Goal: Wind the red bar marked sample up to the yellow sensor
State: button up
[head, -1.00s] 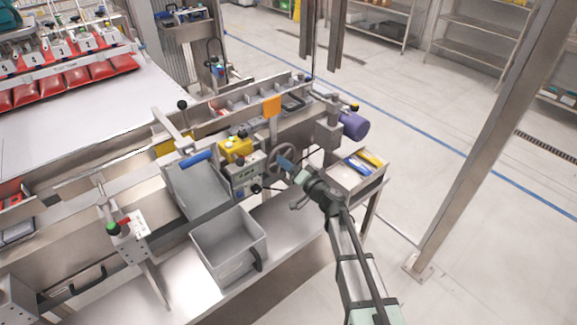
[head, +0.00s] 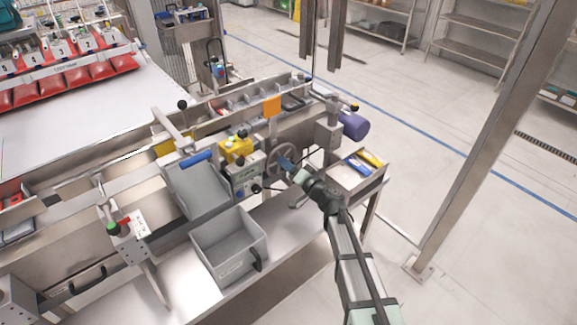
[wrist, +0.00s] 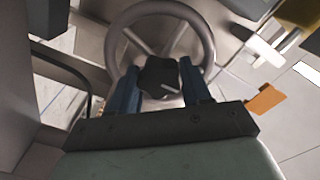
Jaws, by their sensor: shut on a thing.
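In the wrist view, the blue fingers of my gripper (wrist: 158,68) are shut on a black lobed knob (wrist: 158,82) in the middle of a grey spoked handwheel (wrist: 112,40). The wheel's rim curves round beyond the fingers. In the head view, my gripper (head: 284,162) is at this wheel on the side of the machine, and partly hides it. A yellow block (head: 236,148) sits just left of the wheel, above a grey control box; I cannot tell whether it is the sensor. I cannot make out a red bar marked sample in either view.
A grey open bin (head: 229,258) stands on the steel bench in front. A tray (head: 362,180) with yellow and blue things is right of my wrist. An orange plate (head: 271,106) stands behind the wheel. A purple motor (head: 355,125) is at the back right.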

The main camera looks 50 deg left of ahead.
jog(key=shift+m, duration=0.3)
jog(key=m, duration=0.4)
jog(key=shift+m, duration=2.2)
jog(key=o, duration=1)
jog(key=shift+o, duration=0.2)
jog(key=d, duration=1.4)
